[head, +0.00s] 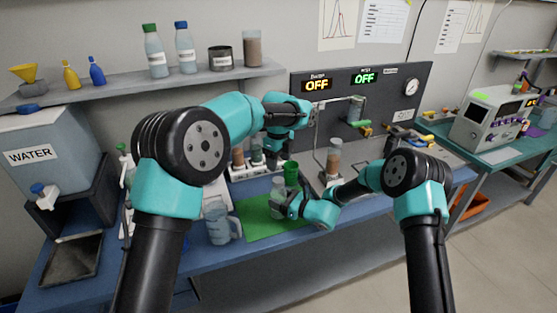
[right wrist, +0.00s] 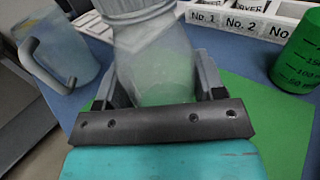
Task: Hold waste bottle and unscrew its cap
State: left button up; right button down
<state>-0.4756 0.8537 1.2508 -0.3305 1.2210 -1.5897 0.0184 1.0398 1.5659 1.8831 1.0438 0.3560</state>
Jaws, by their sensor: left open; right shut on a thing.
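A translucent bottle (head: 277,190), which I take as the waste bottle, stands over the green mat (head: 257,226). My right gripper (head: 284,207) is shut around its lower body. In the right wrist view the bottle (right wrist: 160,60) sits between the two fingers, and its top is cut off by the upper edge. I cannot make out its cap clearly. My left gripper (head: 274,155) points down above and slightly behind the bottle, open and apart from it. Its fingers are small and partly lost against the rack behind.
A green cup (head: 291,172) with volume marks stands just right of the bottle. A clear jug (head: 220,224) stands to the left. Behind is a white numbered rack (head: 245,172) holding several bottles. A stand with a brown-filled container (head: 334,157) is to the right.

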aim_at(279, 180)
pick_arm(q)
jog(key=m, duration=1.1)
jog(key=shift+f, duration=4)
jog(key=c, duration=1)
jog(key=shift+c, duration=0.2)
